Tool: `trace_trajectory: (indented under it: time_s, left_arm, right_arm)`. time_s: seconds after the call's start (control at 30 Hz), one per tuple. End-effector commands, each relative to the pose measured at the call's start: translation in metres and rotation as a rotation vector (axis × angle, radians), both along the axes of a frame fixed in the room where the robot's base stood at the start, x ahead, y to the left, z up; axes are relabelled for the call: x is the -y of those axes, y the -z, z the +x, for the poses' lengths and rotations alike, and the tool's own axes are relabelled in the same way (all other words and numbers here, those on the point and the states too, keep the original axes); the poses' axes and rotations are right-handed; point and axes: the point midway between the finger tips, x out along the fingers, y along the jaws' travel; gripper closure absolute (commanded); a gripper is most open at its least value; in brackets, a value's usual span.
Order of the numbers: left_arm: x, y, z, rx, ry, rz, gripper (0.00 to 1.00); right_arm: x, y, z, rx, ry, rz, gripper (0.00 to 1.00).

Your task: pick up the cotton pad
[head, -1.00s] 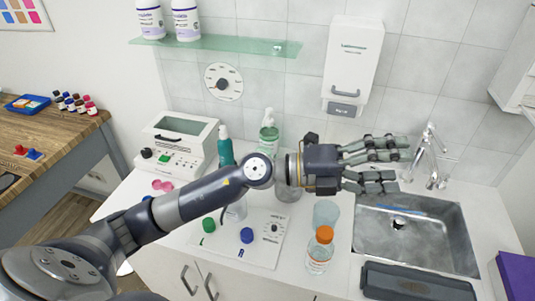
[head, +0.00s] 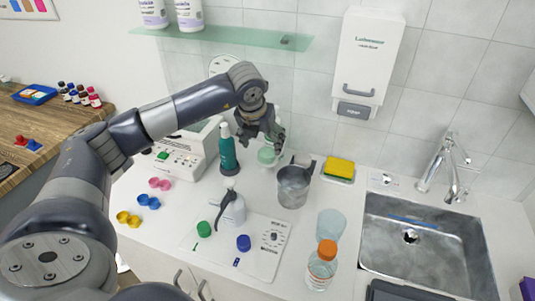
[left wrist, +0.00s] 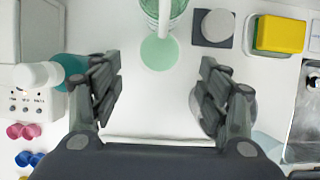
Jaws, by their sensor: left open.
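A flat, round pale green disc lies on the white counter and looks like the cotton pad (left wrist: 159,52); I cannot be sure of its material. It sits just in front of a green-tinted container (left wrist: 168,10). In the head view the disc (head: 267,157) shows just below my left gripper (head: 261,143). My left gripper points down, open and empty. In the left wrist view its fingers (left wrist: 157,66) stand apart on either side of the disc, which lies between and slightly beyond their tips. My right gripper is out of view.
A teal bottle (head: 228,150) stands close left of the gripper. A metal mug (head: 292,187) stands to the right, partly under a finger in the wrist view. A grey disc on a dark square (left wrist: 217,26) and a yellow sponge (left wrist: 280,34) lie behind. The sink (head: 430,240) is right.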

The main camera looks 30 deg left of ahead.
Motion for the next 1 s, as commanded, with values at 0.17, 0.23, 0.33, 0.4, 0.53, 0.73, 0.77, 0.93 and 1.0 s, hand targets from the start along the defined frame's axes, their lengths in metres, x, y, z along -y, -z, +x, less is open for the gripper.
trace_trajectory:
  time_s: [0.17,0.23,0.33,0.4,0.53,0.73,0.77,0.93,1.0]
  left_arm:
    - [-0.001,0.017,0.007,0.0,0.0,-0.001,0.31]
    - [-0.002,0.02,0.009,-0.001,0.002,-0.002,0.31]
    - [-0.003,0.029,0.014,-0.002,0.002,-0.003,0.31]
    - [-0.005,0.039,0.019,-0.003,0.002,-0.002,0.31]
    - [-0.007,0.057,0.026,-0.001,0.003,-0.005,0.31]
    - [-0.008,0.066,0.03,0.003,0.004,-0.003,0.31]
    - [-0.008,0.066,0.03,0.003,0.004,-0.004,0.31]
    - [-0.008,0.066,0.029,0.003,0.004,-0.004,0.41]
    - [-0.008,0.066,0.029,0.002,0.004,-0.004,0.48]
  right_arm:
    - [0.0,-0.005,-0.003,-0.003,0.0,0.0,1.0]
    - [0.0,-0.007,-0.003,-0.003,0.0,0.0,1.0]
    - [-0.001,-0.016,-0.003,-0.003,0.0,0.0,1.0]
    - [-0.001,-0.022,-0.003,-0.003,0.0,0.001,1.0]
    - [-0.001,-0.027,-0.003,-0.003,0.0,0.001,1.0]
    - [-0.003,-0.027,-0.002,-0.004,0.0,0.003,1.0]
    - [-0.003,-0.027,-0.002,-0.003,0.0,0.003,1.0]
    - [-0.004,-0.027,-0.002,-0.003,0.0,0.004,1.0]
    - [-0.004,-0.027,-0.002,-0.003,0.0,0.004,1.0]
